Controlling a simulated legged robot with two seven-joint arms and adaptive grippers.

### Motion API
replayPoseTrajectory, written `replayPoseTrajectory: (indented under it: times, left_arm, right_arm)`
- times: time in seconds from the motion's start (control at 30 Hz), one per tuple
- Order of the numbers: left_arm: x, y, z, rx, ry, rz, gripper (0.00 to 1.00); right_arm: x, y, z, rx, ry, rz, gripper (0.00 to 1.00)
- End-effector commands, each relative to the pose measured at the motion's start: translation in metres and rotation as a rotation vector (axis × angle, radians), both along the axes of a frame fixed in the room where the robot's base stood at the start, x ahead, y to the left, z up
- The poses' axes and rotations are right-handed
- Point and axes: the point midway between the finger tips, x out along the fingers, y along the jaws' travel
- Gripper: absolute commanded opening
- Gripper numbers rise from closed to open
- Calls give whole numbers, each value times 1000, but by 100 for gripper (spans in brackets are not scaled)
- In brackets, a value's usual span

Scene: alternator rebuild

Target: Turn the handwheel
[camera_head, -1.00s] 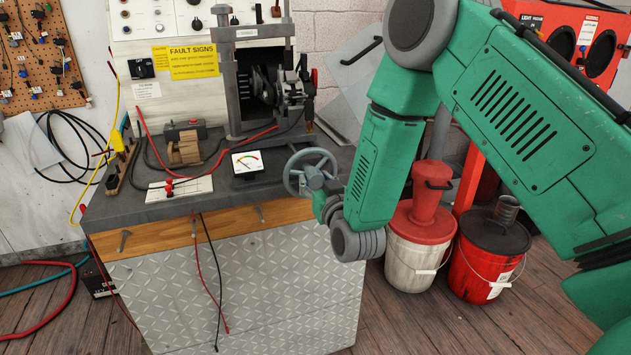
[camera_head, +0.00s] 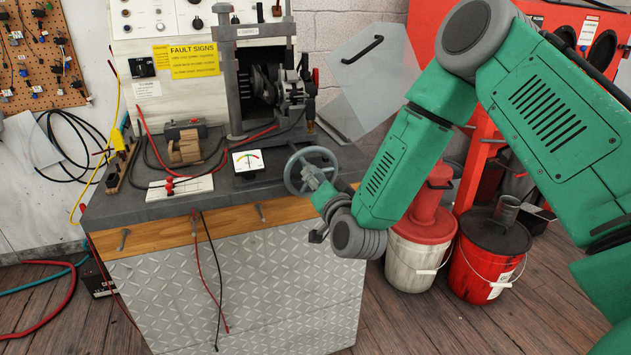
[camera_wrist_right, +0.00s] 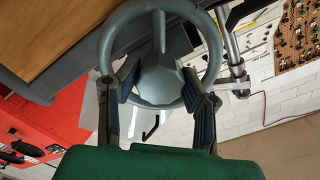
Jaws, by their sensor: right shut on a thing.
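The grey handwheel (camera_head: 291,182) sits at the right front corner of the bench; its round rim and faceted hub also show in the wrist view (camera_wrist_right: 158,84). My right gripper (camera_head: 319,183) reaches it from the right and front. In the wrist view its two dark-padded fingers (camera_wrist_right: 160,84) lie on either side of the hub, inside the rim, shut on the handwheel. The contact itself is partly hidden in the head view. My left gripper is not in view.
A meter (camera_head: 247,161) stands on the bench just left of the wheel, with a white terminal board (camera_head: 180,188) beyond it. The alternator stand (camera_head: 232,90) rises behind. A white bucket (camera_head: 412,262) and a red bucket (camera_head: 487,262) stand on the floor at right.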

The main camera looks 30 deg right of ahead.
Motion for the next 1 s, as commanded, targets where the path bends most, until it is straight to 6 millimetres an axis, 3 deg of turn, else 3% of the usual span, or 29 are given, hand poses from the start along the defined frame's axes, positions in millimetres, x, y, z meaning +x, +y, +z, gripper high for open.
replayPoseTrajectory:
  times: [0.7,0.73,0.8,1.0]
  left_arm:
    - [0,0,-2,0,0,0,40]
    - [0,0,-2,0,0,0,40]
    - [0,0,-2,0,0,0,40]
    - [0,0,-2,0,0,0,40]
  right_arm:
    - [1,-2,1,81,-23,-5,7]
    - [1,-2,1,81,-23,-5,39]
    - [1,-2,1,81,-22,-4,56]
    - [0,-1,1,81,-21,-3,56]
